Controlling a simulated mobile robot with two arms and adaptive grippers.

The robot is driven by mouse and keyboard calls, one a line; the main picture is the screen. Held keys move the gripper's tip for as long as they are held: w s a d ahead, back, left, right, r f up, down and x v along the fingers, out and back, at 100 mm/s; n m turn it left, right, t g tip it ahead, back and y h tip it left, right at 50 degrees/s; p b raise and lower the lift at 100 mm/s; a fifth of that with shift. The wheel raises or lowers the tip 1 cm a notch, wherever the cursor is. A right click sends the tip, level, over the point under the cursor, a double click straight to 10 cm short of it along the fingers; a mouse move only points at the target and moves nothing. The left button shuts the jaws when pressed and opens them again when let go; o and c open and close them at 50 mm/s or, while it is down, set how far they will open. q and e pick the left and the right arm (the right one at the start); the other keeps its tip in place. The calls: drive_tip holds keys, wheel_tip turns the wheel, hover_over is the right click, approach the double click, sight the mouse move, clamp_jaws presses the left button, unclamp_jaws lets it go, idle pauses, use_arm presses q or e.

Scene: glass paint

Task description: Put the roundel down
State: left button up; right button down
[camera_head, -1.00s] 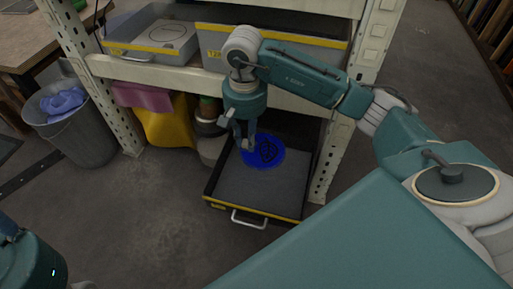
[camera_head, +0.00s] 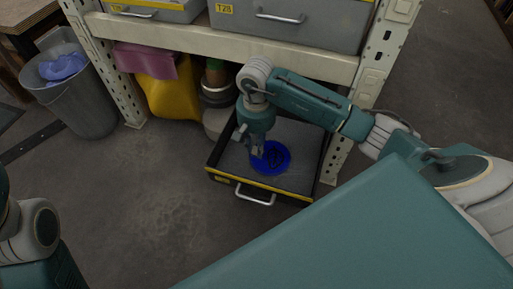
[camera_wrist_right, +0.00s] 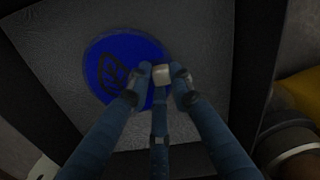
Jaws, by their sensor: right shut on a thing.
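The roundel (camera_head: 276,158) is a blue disc with a dark emblem, seen over the grey floor of an open black drawer (camera_head: 234,163) with a yellow front edge. My right gripper (camera_head: 257,152) reaches down into the drawer area and is shut on the roundel's edge. In the right wrist view, the fingertips (camera_wrist_right: 162,78) meet the right edge of the roundel (camera_wrist_right: 108,62), hiding a small part of it. The roundel looks about flat; I cannot tell whether it touches the drawer floor. My left gripper is out of view; only part of that arm shows.
The open drawer sits low in a cream metal shelf frame (camera_head: 371,75), with its handle (camera_head: 256,197) in front. Grey drawers (camera_head: 290,33) hang above. A yellow container (camera_head: 170,95) and pots stand left of it. A grey bin (camera_head: 84,103) stands farther left.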

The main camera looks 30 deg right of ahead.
drive_tip(key=shift+r, duration=0.1)
drive_tip(key=shift+f, duration=0.2)
drive_tip(key=c, duration=1.5)
unclamp_jaws()
drive_tip(key=shift+c, duration=0.2)
